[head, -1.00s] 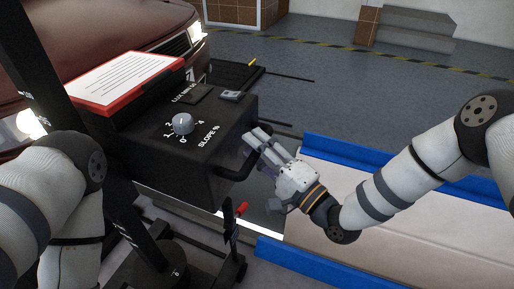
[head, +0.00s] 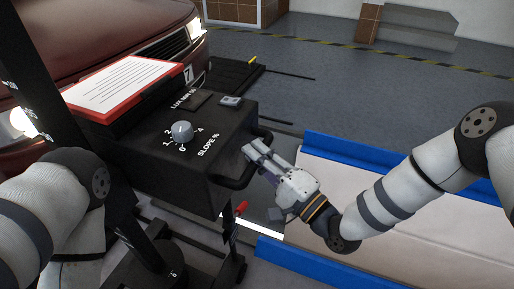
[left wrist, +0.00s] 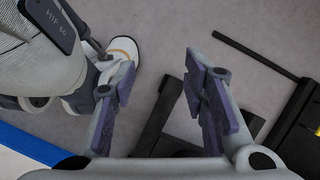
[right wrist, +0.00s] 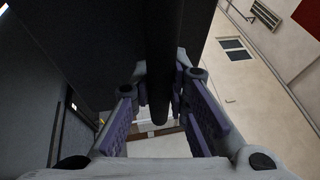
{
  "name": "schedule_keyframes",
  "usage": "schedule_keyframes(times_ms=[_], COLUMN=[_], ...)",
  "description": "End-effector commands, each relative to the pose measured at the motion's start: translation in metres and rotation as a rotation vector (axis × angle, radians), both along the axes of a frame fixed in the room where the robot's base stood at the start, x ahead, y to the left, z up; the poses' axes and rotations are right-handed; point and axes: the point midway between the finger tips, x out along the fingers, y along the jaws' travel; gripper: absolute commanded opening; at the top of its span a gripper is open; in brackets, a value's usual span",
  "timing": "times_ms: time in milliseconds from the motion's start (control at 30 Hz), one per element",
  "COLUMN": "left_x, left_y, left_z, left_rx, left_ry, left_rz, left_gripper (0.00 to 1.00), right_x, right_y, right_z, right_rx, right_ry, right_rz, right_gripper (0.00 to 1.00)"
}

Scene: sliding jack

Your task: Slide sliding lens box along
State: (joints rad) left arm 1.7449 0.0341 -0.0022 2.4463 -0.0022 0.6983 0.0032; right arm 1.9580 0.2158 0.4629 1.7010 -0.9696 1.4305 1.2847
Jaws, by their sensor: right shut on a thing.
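The lens box (head: 185,165) is a black box in the left middle of the head view. It has a grey knob and SLOPE % markings on top, and sits beside a dark upright column (head: 40,75). A black bar handle (head: 240,178) runs along its right side. My right gripper (head: 253,149) is shut on this handle. In the right wrist view the handle (right wrist: 163,50) passes between the fingers (right wrist: 160,90), and the dark box fills the upper left. My left gripper (left wrist: 160,72) is open and empty in the left wrist view. It is out of sight in the head view.
A dark red car (head: 110,30) stands behind the box. A red-framed sheet (head: 122,84) is on the box's far side. Blue rails (head: 330,146) edge a pale platform at the right. A small red-handled lever (head: 240,208) stands below the box. Grey floor (head: 350,95) is open behind.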

Motion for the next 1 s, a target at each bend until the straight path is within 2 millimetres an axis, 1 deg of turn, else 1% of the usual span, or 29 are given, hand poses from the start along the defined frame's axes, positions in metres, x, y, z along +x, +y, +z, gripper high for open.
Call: schedule_keyframes(times_ms=[33,300,400,533,867,900,967,1000], left_x=[-0.011,-0.041,-0.047,-0.05,-0.05,-0.05,-0.05,-0.05], left_y=[0.0,0.001,0.001,0.0,0.0,0.0,0.0,0.0], left_z=[-0.013,-0.055,-0.067,-0.073,-0.072,-0.072,-0.072,-0.072], left_rx=[0.0,0.001,0.0,-0.001,0.0,0.0,0.0,0.0], left_ry=[0.035,0.128,0.147,0.158,0.156,0.156,0.156,0.156], left_rz=[-0.001,-0.005,-0.005,-0.005,-0.004,-0.004,-0.004,-0.004], left_gripper=[0.4,0.4,0.4,0.4,0.4,0.4,0.4,0.4], right_x=[-0.003,-0.003,-0.003,-0.002,-0.002,-0.002,-0.002,-0.002], right_y=[-0.001,-0.001,-0.001,-0.001,-0.001,-0.001,-0.001,-0.001], right_z=[-0.029,-0.096,-0.113,-0.122,-0.121,-0.121,-0.121,-0.12], right_rx=[-0.008,-0.01,-0.009,-0.008,-0.011,-0.012,-0.011,-0.01], right_ry=[0.027,0.027,0.025,0.02,0.018,0.019,0.018,0.017], right_rz=[0.0,0.001,0.001,0.001,0.002,0.002,0.002,0.002], right_gripper=[0.0,0.0,0.0,0.0,0.0,0.22,0.36,0.36])
